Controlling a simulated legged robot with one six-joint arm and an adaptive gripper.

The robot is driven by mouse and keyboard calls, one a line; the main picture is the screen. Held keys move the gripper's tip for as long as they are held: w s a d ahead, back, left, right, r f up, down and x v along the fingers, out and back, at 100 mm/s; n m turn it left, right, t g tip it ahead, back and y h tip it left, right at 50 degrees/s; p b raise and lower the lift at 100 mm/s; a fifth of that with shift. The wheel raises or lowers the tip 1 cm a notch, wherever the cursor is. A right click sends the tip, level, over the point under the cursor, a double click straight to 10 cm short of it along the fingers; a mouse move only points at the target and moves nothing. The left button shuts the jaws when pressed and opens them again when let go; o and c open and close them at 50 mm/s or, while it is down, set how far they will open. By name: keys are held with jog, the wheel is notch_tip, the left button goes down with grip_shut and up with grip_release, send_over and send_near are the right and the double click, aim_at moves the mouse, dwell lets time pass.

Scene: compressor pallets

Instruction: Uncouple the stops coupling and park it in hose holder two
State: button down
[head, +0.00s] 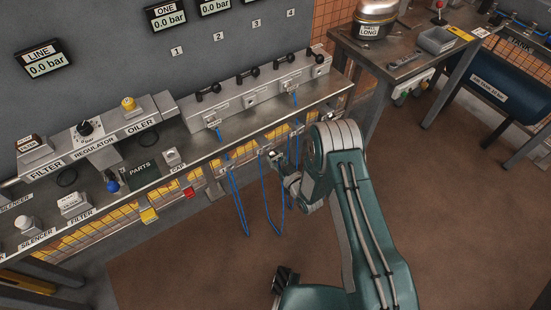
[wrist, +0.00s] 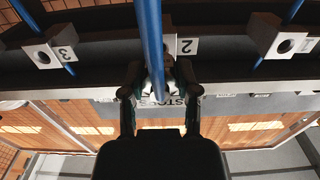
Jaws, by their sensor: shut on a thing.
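My gripper (wrist: 160,82) is shut around a coupling on a blue hose (wrist: 151,35) in the wrist view. Hose holder two (wrist: 187,46), a pale block marked 2, is directly beyond the fingertips and mostly hidden by hose and fingers. I cannot tell whether the coupling sits in it or only in front of it. In the head view my gripper (head: 291,184) is just in front of the bench's front edge, beside hanging blue hoses.
Hose holder three (wrist: 50,50) and hose holder one (wrist: 283,42) flank holder two, each with a blue hose close by. The manifold (head: 250,88) with several black-handled valves stands on the bench. A side table (head: 400,50) is at the right. The brown floor in front is clear.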

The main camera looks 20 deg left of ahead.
jog(key=shift+x, duration=1.3)
jog(key=shift+c, duration=1.3)
grip_release()
jog(key=v, duration=1.2)
jog(key=shift+w, duration=0.1)
